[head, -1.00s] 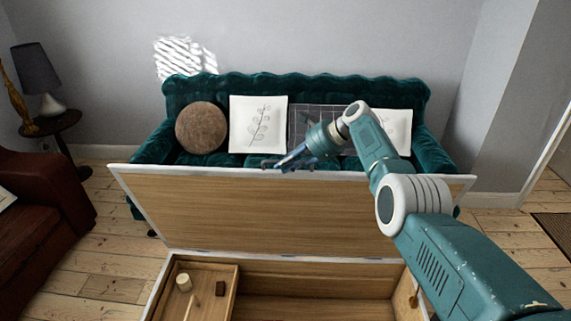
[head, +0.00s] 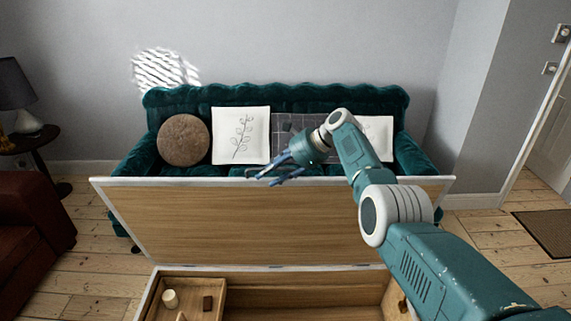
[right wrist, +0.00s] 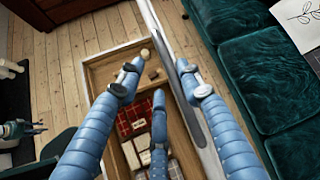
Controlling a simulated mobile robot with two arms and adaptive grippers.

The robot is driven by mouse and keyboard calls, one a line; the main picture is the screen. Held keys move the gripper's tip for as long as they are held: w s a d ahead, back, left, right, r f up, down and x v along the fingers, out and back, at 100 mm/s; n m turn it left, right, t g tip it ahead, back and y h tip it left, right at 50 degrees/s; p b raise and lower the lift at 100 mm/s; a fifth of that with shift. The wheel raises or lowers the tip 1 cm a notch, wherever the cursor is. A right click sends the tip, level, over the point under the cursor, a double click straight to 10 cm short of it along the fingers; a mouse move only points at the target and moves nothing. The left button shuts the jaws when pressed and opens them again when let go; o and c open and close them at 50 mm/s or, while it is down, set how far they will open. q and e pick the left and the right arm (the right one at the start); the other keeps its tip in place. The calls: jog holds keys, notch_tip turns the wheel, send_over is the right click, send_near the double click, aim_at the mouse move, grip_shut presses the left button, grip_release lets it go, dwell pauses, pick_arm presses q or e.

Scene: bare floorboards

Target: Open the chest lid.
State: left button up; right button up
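The chest (head: 300,290) stands in front of the sofa. Its lid (head: 270,225) is raised and steeply tilted back, with its wooden inside facing me and its pale edge at the top. My right gripper (head: 283,172) is at the lid's top edge, left of its middle, with fingers spread. In the right wrist view my right gripper (right wrist: 160,88) has its fingers apart, with the lid edge (right wrist: 158,32) running between them; contact is unclear. A small teal shape at that view's left edge may be my left gripper (right wrist: 32,128); its fingers are too small to read.
A green sofa (head: 300,100) with cushions stands close behind the lid. Inside the chest, a tray (head: 215,310) holds a cream cylinder (head: 170,298) and a dark block (head: 207,303). Red plaid cloth (right wrist: 133,118) lies inside too. A brown armchair (head: 30,225) is at left.

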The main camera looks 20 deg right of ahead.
jog(key=v, duration=1.1)
jog(key=shift+d+r, duration=0.15)
jog(key=shift+d, duration=0.1)
